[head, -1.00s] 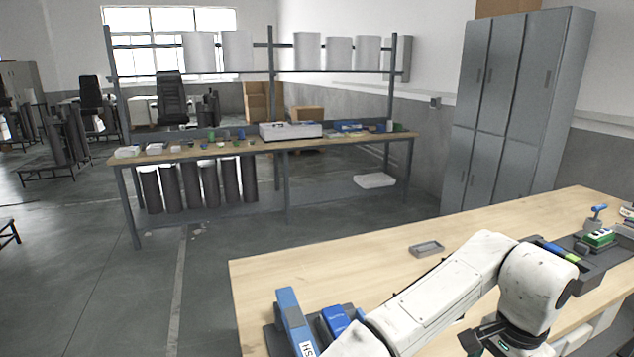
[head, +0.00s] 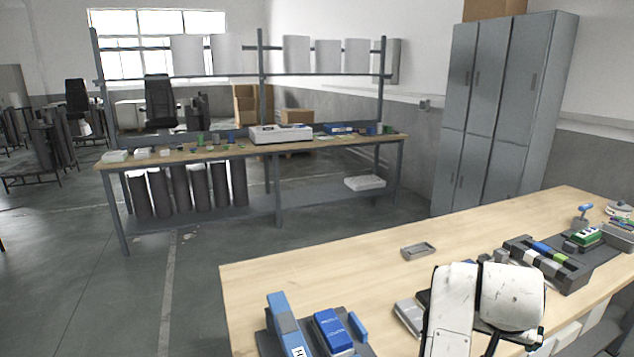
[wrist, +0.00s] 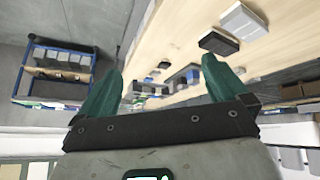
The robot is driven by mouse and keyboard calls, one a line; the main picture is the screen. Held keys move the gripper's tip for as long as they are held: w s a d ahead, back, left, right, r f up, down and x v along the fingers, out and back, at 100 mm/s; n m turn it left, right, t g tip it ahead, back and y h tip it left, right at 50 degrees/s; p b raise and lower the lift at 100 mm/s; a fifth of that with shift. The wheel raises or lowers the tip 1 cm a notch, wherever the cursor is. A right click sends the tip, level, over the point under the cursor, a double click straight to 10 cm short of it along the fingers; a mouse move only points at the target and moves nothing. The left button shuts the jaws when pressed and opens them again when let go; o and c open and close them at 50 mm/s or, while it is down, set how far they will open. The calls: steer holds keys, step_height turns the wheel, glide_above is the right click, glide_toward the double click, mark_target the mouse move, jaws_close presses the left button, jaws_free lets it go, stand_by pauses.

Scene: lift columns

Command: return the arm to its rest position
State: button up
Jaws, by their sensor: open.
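My white arm rises from the bottom edge in the head view, folded over the front edge of the wooden workbench (head: 310,282). My gripper is mostly hidden behind the arm there. In the wrist view my gripper (wrist: 160,85) shows two green fingers spread well apart, open, with nothing between them. Beyond the fingers the wrist view shows the bench top (wrist: 185,30) at a steep tilt, with several items on it.
On the bench are a small grey tray (head: 418,251), a blue box (head: 332,330), a grey box (head: 409,316) beside my arm, and a dark organiser (head: 570,272) on the right. Grey lockers (head: 490,120) and a second workbench (head: 330,146) stand behind. Open floor lies left.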

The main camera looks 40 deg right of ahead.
steer(key=s+a+f+n+y, duration=0.3)
steer(key=a+f+n, duration=0.3)
steer(key=a+f, duration=0.5)
steer(key=s+a+f+n+y, duration=0.3)
steer(key=a+f+n, duration=0.4)
steer(key=a, duration=0.9)
step_height(320, 180, down, 4)
steer(key=shift+s+r, duration=0.1)
steer(key=shift+s, duration=0.5)
